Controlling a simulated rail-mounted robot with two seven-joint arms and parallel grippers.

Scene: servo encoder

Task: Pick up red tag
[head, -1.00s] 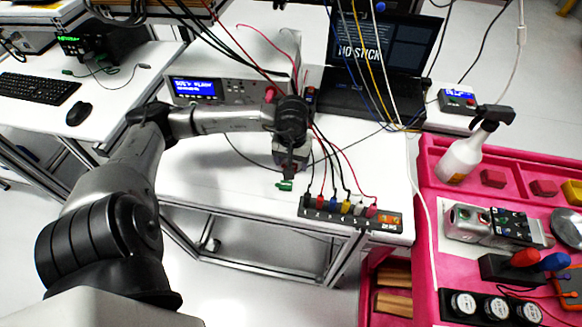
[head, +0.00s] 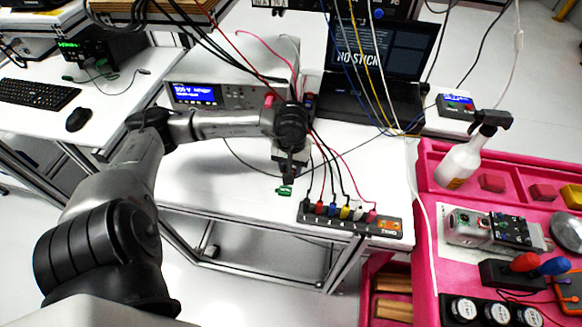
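I cannot make out a red tag for certain. A small green tag-like piece (head: 285,191) shows at the tip of my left gripper (head: 287,180), over the white table near its front edge. The gripper points down, and its fingers are small and dark. I cannot tell whether they grip the green piece or are just above it. A small pinkish-red piece (head: 268,101) shows beside my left wrist, in front of the bench instrument; its kind is unclear. My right gripper is not in view.
A terminal strip (head: 350,220) with several colored plugs and wires lies right of my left gripper. Behind are an instrument (head: 195,93) and a laptop (head: 375,75). A pink tray (head: 428,185) at right holds a spray bottle (head: 462,160), red blocks (head: 491,183) and devices.

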